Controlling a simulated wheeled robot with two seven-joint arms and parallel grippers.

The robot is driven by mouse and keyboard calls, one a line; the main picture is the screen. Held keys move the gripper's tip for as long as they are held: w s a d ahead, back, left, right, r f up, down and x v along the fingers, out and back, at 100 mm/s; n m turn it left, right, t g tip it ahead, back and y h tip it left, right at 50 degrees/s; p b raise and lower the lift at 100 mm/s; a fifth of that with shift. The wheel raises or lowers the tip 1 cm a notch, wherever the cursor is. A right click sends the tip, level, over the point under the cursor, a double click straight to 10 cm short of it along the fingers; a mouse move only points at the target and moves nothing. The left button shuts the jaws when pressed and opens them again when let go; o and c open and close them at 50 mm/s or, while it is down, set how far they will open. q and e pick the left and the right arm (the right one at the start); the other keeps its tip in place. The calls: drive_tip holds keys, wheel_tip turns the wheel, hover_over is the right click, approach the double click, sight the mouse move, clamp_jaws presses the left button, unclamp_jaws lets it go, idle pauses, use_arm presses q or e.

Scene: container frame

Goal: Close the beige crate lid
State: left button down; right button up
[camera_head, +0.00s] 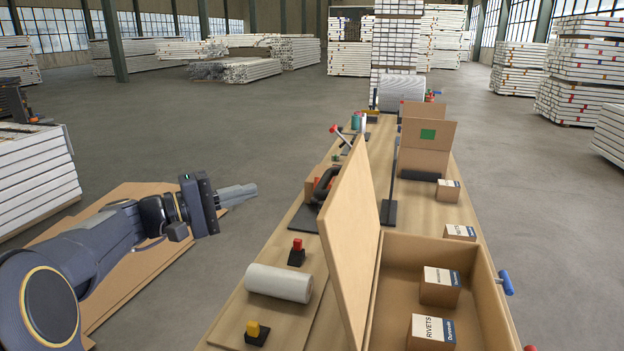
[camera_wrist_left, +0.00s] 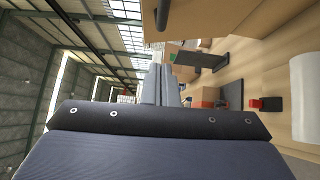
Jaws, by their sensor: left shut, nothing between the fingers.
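The beige crate (camera_head: 388,306) stands on the workbench at the lower right of the head view. Its lid (camera_head: 349,243) stands up, tilted open, along the crate's left side. The crate holds two small labelled boxes (camera_head: 440,288). My left gripper (camera_head: 250,191) is shut and empty, left of the bench and apart from the lid, pointing right. Its fingers (camera_wrist_left: 162,85) also show in the left wrist view. A large tan panel at the top of that view may be the lid; I cannot tell. My right gripper is not in view.
On the bench left of the lid are a white roll (camera_head: 279,283), a red-topped block (camera_head: 297,253) and a yellow-topped block (camera_head: 256,333). Several tools and cartons stand farther back. A blue handle (camera_head: 506,283) is right of the crate.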

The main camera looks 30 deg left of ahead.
use_arm(q)
drive_tip(key=w+d+p, duration=0.2)
drive_tip(key=w+d, duration=0.6)
drive_tip(key=shift+d+r, duration=0.2)
